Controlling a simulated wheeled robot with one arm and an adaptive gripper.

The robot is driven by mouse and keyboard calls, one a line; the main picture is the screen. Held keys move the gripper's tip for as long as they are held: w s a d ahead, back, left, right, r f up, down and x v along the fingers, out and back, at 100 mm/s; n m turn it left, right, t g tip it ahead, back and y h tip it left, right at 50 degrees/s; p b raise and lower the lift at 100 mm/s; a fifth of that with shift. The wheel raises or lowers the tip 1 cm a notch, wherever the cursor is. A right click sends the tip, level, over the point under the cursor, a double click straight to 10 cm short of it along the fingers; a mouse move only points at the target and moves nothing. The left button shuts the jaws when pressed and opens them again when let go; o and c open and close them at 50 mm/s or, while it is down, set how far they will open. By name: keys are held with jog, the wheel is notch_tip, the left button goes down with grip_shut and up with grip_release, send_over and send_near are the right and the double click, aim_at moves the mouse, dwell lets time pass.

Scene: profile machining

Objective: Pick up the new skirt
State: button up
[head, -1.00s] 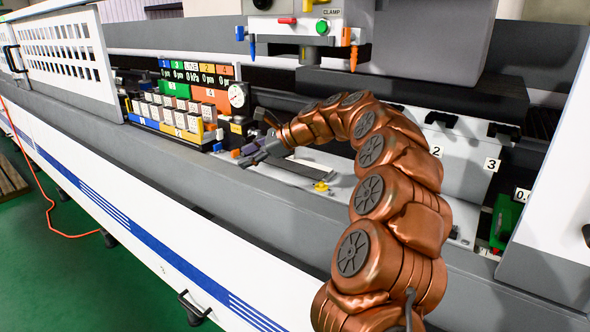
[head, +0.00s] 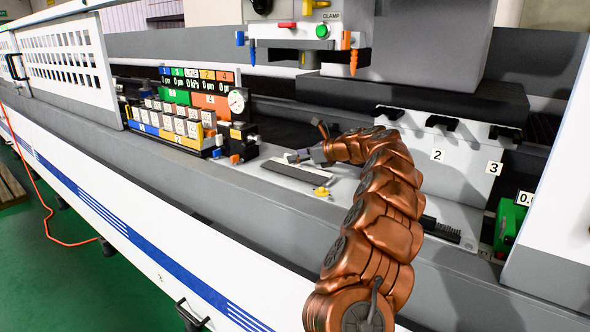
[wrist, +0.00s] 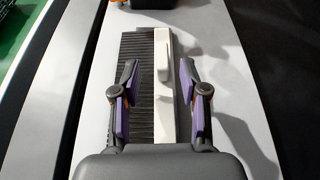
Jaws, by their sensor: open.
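In the wrist view, a long pale strip with a raised tab (wrist: 162,85) lies along a dark ribbed pad (wrist: 135,80). The strip looks like the skirt, but I cannot tell for sure. My gripper (wrist: 165,92) is open, with purple-padded fingers on both sides of the strip and pad. The strip shows between the fingers, and its near end is hidden by the gripper body. I cannot tell the height of the fingers above it. In the head view, my gripper (head: 304,156) is small, over the pale machine ledge, just behind a flat dark plate (head: 296,171).
A yellow knob (head: 321,191) stands right of the dark plate. A rack of small blocks (head: 172,122) and a dial gauge (head: 237,101) are at left. A black bristled strip (head: 440,231) and green box (head: 508,222) are at right. A clamp control box (head: 295,30) hangs above.

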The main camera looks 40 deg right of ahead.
jog(key=shift+x, duration=2.4)
jog(key=shift+d, duration=0.2)
jog(key=shift+c, duration=0.2)
grip_shut()
